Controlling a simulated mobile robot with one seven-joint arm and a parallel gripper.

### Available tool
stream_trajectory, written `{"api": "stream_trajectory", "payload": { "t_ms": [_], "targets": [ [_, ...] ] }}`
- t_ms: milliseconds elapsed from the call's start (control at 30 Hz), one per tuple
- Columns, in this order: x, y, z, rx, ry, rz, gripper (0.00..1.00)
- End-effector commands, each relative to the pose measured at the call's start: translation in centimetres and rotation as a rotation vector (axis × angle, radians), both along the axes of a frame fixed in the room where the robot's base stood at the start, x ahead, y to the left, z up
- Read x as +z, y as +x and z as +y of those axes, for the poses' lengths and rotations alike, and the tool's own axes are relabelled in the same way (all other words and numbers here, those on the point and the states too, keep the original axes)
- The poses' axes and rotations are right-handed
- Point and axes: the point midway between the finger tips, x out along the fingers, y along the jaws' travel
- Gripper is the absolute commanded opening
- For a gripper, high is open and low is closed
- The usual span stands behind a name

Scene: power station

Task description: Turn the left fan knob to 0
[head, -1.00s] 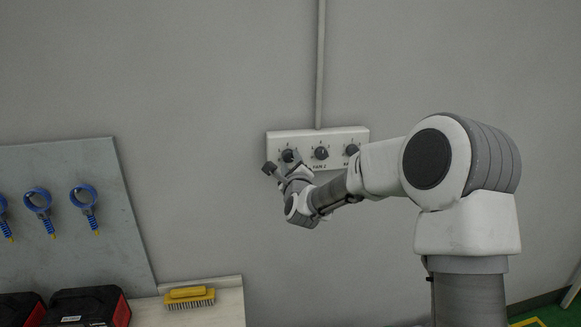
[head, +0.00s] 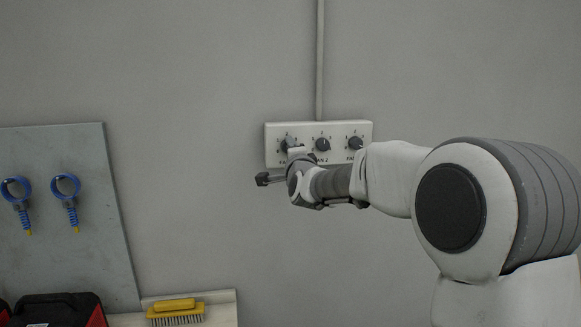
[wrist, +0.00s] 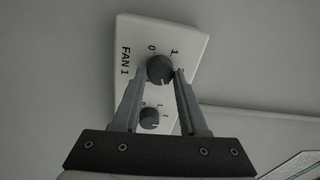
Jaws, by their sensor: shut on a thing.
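The left fan knob (wrist: 160,70) is round and dark grey, beside the FAN 1 label on a white panel (wrist: 133,32) with marks 0, 1 and 2. My gripper (wrist: 161,74) has one finger on each side of this knob and is shut on it. A pale line shows on the knob's lower edge in the wrist view, away from the 0. In the head view the left knob (head: 287,143) is partly hidden by my gripper (head: 291,150), at the left end of the panel (head: 343,128).
The FAN 2 knob (head: 322,145) and a third knob (head: 355,143) are to the right on the panel. A conduit (head: 320,60) runs up the wall. A grey board with blue rings (head: 66,185), a yellow brush (head: 175,306) and a black-red case (head: 60,310) are at lower left.

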Motion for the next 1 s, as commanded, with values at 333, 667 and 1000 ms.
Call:
{"api": "stream_trajectory", "payload": {
  "t_ms": [333, 667, 1000],
  "targets": [
    [-0.33, -0.01, -0.04, 0.0, -0.322, -0.068, 0.0],
    [-0.22, 0.01, -0.03, 0.0, -0.629, -0.128, 0.0],
    [0.01, 0.01, -0.1, -0.001, -0.947, -0.193, 0.0]
  ]
}}
